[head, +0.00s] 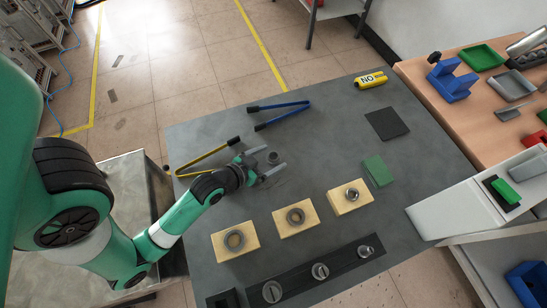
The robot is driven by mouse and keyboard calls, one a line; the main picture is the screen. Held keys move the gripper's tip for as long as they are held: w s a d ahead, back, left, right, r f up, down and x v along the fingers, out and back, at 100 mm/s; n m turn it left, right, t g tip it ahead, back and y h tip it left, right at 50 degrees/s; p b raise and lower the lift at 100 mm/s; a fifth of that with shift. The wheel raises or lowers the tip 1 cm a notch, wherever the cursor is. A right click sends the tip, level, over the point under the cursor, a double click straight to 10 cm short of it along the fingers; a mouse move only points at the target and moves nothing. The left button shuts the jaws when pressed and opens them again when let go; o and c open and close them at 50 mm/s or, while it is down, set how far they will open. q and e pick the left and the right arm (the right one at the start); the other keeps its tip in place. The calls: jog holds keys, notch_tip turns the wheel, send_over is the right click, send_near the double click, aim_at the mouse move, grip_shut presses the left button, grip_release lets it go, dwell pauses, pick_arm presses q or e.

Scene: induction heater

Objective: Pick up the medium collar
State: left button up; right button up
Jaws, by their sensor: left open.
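My right gripper is out of view.
A black strip (300,280) with several metal parts lies in front. Blue-handled tongs (280,112) and yellow-handled tongs (205,157) lie behind and left.

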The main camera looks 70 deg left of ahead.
pick_arm(q)
jog(key=shift+r, duration=0.1)
grip_shut()
dwell(0.3)
